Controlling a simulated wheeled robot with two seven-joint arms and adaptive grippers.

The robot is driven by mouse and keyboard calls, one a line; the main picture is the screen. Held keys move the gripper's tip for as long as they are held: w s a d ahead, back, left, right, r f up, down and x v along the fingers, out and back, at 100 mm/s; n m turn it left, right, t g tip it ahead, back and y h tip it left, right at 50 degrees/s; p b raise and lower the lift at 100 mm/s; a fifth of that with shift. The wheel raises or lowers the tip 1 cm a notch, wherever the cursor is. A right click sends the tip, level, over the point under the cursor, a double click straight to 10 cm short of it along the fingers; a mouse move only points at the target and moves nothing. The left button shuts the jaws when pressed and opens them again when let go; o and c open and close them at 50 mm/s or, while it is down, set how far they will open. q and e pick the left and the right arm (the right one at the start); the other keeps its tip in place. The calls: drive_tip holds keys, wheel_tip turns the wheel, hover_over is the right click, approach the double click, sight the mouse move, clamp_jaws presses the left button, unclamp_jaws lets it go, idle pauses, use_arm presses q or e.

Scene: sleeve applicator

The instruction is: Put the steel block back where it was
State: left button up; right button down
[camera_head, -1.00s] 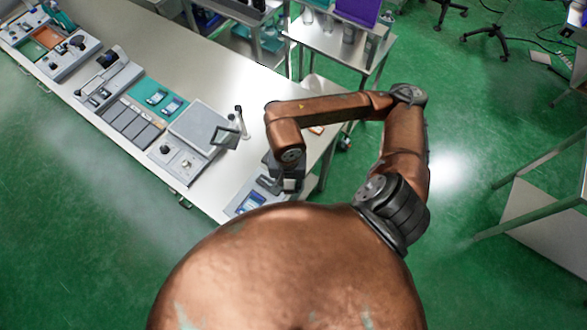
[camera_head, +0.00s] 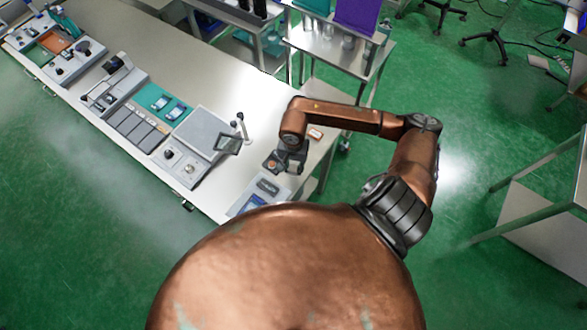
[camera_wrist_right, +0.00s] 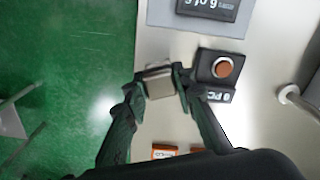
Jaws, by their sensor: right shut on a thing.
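The steel block (camera_wrist_right: 159,82) is a small grey metal piece between the two fingertips of my right gripper (camera_wrist_right: 160,83) in the right wrist view. The gripper is shut on it. In the head view my right gripper (camera_head: 291,163) hangs over the near right end of the bench (camera_head: 228,182); the block cannot be made out clearly there. A black stand (camera_wrist_right: 206,62) with a round reddish-brown button or disc lies just right of the held block in the wrist view. My left gripper is not in view.
A grey device with a dark display (camera_wrist_right: 208,8) lies beyond the block in the wrist view. A small orange-and-white box (camera_wrist_right: 165,152) lies nearer. A grey panel station (camera_head: 194,150) stands to the left in the head view. Green floor lies beyond the bench edge.

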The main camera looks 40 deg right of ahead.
sight(293, 170)
drive_tip(key=shift+w+d+f, duration=0.25)
drive_tip(key=shift+w+f, duration=0.15)
drive_tip(key=shift+f, duration=0.1)
wheel_tip(293, 170, down, 3)
drive_tip(key=shift+r+p, duration=0.1)
drive_tip(key=shift+p, duration=0.65)
drive_tip(key=shift+f, duration=0.25)
drive_tip(key=shift+w+f, duration=0.1)
drive_tip(key=shift+f+b, duration=0.1)
drive_tip(key=shift+b, duration=0.2)
drive_tip(key=c, duration=1.6)
unclamp_jaws()
